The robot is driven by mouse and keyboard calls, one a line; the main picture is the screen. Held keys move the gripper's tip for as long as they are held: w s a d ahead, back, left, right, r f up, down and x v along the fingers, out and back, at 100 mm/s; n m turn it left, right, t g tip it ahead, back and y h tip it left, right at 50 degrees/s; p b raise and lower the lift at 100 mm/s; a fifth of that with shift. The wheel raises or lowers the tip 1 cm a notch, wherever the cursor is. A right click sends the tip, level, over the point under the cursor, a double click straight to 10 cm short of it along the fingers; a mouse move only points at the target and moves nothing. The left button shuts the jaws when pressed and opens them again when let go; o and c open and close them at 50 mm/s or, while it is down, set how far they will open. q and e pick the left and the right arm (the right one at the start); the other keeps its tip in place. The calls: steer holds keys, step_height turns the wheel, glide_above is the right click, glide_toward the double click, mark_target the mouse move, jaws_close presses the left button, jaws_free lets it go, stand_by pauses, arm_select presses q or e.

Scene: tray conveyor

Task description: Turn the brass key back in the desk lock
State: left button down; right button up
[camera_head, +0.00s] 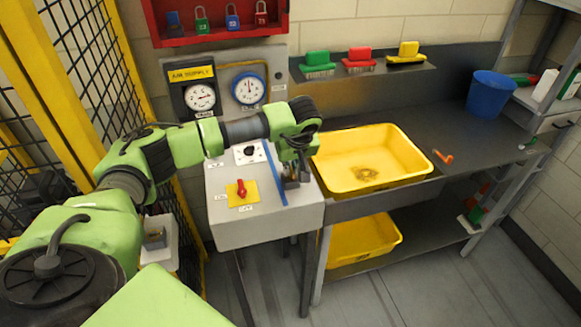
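The grey sloped control desk (262,229) stands left of the yellow tray. My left arm reaches in from the left, and my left gripper (291,181) points down over the right part of the desk top, to the right of a blue strip (275,174). Its dark fingers are small and close to the surface, and I cannot tell whether they are apart or closed on something. I cannot make out a brass key or a lock; the gripper covers that spot. My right gripper is not in view.
The desk carries a red rotary switch (241,188) on a yellow plate and a black knob (249,150). A yellow tray (408,176) sits at right, with another yellow tray (372,246) below. Gauges (249,88) are behind; a mesh fence (81,62) is at left.

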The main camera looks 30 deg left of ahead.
arm_select(q)
steer(key=shift+n, duration=0.6)
steer(key=shift+r+n+g+y+b, duration=0.1)
steer(key=shift+n+g+y+b, duration=0.25)
steer(key=shift+n, duration=0.55)
steer(key=shift+n+g, duration=0.45)
steer(key=shift+n, duration=0.55)
steer(key=shift+n+y, duration=0.25)
steer(key=shift+n, duration=0.25)
